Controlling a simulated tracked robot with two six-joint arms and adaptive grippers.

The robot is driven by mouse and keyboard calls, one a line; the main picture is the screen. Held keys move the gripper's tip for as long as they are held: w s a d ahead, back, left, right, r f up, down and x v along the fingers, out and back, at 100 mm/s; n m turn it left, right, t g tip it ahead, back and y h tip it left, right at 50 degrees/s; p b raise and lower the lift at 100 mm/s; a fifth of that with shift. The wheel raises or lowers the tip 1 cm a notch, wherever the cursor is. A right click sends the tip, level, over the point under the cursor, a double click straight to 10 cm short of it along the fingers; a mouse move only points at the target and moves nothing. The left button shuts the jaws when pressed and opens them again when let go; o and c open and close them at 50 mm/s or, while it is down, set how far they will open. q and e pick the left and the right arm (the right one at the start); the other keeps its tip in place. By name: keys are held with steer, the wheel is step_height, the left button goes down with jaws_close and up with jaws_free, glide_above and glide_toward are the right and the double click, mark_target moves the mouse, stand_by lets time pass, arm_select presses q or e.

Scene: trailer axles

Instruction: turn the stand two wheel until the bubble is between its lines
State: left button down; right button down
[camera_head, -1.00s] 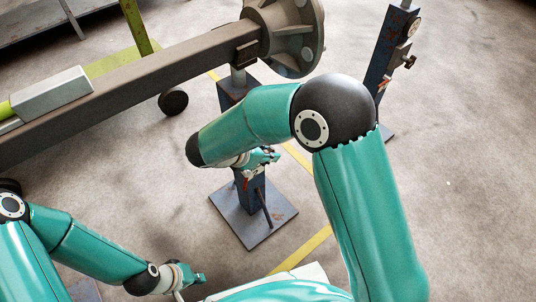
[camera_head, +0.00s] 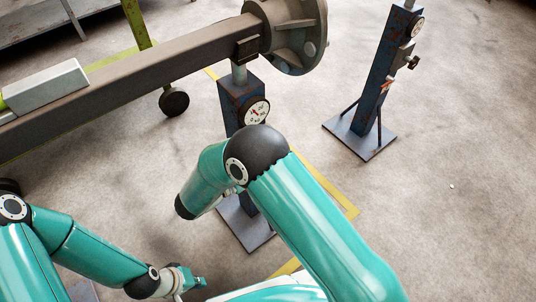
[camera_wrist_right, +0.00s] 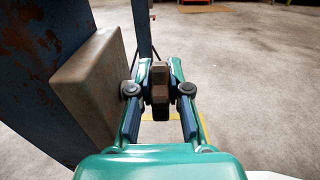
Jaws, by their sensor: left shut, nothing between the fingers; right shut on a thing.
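A blue rusty stand (camera_head: 232,93) with a white dial (camera_head: 256,111) stands under the axle beam (camera_head: 130,90); my right arm covers its lower part. Which stand is number two is not marked. My right gripper is hidden behind its own arm in the head view. In the right wrist view my right gripper (camera_wrist_right: 160,88) is shut on a dark brown wheel part (camera_wrist_right: 160,82), beside the stand's blue post (camera_wrist_right: 45,75) and a brown block (camera_wrist_right: 92,88). My left gripper (camera_head: 196,281) is shut and empty at the lower left, apart from the stand. I make out no bubble or lines.
A second blue stand (camera_head: 380,85) with a dial and side knob stands at the right on its grey base plate. A wheel hub (camera_head: 290,35) ends the beam. A grey box (camera_head: 48,86) lies on the beam. A black caster (camera_head: 174,101) is below. Floor at right is clear.

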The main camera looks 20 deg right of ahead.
steer(key=shift+s+a, duration=0.1)
stand_by(0.5)
steer(key=c, duration=1.4)
jaws_free()
steer(key=shift+r, duration=0.15)
step_height(320, 180, up, 10)
steer(key=shift+f, duration=0.2)
